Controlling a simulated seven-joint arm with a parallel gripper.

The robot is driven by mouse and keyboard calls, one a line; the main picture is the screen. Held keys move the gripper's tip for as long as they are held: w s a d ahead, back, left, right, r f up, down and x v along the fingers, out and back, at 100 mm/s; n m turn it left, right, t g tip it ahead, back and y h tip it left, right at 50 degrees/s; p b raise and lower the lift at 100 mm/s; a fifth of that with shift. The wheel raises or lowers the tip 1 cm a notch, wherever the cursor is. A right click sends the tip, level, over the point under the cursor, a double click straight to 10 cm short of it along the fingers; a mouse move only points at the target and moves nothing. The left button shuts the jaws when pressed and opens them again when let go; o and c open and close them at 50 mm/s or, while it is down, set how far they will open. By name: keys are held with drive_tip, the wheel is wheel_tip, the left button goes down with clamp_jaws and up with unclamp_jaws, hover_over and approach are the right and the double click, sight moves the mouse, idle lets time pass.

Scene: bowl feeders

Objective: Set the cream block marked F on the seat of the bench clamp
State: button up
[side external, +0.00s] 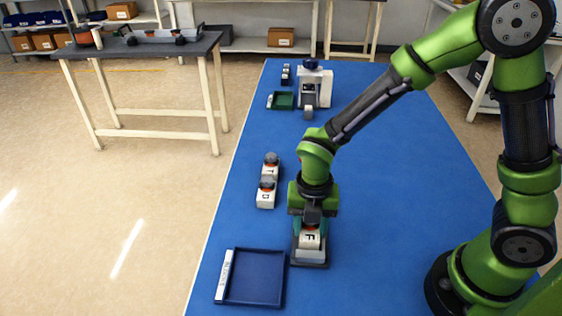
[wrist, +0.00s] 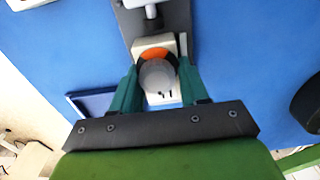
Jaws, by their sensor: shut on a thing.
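The cream block marked F (side external: 310,239) has an orange ring and a round grey knob on top; it also shows in the wrist view (wrist: 143,44). My gripper (wrist: 156,84) is shut on it, with a green finger on each side. The bench clamp (side external: 310,264) is a dark grey base with a pale front part, directly under my gripper. In the wrist view the clamp (wrist: 176,17) shows its dark base and a metal screw beyond the block. The block is upright over the clamp. I cannot tell whether its underside touches the seat.
A blue tray (side external: 281,279) with a white label strip lies left of the clamp. Two cream knobbed blocks, one marked D (side external: 265,198) and another behind it (side external: 271,172), stand farther back. A green tray (side external: 281,109) and a white machine (side external: 322,87) are at the far end. Blue mat right of the clamp is clear.

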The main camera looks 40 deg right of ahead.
drive_tip(key=shift+f, duration=0.3)
drive_tip(key=shift+f, duration=0.1)
drive_tip(key=o, duration=1.2)
